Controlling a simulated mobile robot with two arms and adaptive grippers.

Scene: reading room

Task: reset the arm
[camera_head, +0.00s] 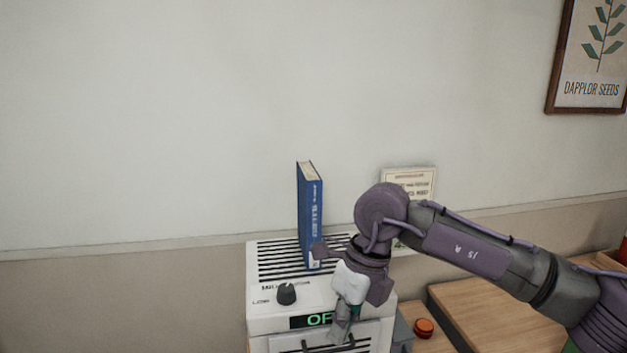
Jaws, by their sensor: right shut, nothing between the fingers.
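My right arm (466,248) comes in from the right and bends down at its wrist over a white appliance. My right gripper (341,330) points down in front of the appliance's front face, by the lit display. It is shut and holds nothing. A blue book (311,212) stands upright on the slatted top of the white appliance (262,322), to the left of my wrist. The lower part of the book is partly behind my wrist. My left gripper is not in view.
The appliance has a black knob (286,294) and a green-lit display (312,320), partly covered by my gripper. A wooden surface (470,310) with an orange-red button (424,327) lies to the right. A small sign (410,180) and a framed poster (590,60) are behind.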

